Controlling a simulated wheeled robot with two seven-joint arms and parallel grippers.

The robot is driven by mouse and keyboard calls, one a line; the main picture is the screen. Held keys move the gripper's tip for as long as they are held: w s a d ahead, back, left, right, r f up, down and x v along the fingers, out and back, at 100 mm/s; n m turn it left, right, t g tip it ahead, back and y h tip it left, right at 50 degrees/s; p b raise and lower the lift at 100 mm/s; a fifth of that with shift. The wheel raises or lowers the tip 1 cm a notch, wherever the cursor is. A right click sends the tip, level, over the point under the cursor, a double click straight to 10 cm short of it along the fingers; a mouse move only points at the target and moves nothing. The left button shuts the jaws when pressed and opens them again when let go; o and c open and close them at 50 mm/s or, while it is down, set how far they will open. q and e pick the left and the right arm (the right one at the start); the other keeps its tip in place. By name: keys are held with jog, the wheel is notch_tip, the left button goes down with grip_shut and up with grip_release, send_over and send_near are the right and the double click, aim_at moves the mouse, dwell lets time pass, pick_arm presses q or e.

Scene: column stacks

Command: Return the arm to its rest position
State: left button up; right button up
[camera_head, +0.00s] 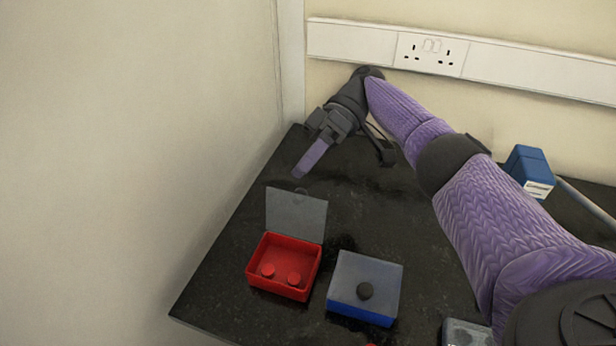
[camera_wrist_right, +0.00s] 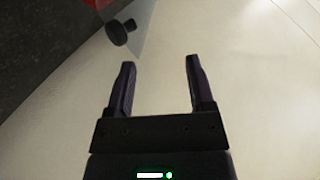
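My right arm reaches in from the right in the head view. Its right gripper (camera_head: 344,168) is above the far left part of the dark counter, behind the open red box (camera_head: 284,266). In the right wrist view the gripper (camera_wrist_right: 160,64) is open, with nothing between its two purple fingers. The red box's grey lid (camera_head: 297,216) stands up at its back edge. The lid's black knob (camera_wrist_right: 120,32) shows ahead of the fingers in the right wrist view, apart from them. My left gripper is not in view.
The red box holds two red round pieces (camera_head: 268,270). A blue box (camera_head: 362,313) with a grey, black-knobbed lid stands shut to its right. A grey-topped box (camera_head: 466,334) is cut off at the bottom. A blue carton (camera_head: 528,166) is behind my arm. Walls bound the left and back.

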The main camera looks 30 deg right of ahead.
notch_tip(320, 180, up, 4)
jog(key=shift+f+p, duration=0.15)
jog(key=shift+p, duration=0.25)
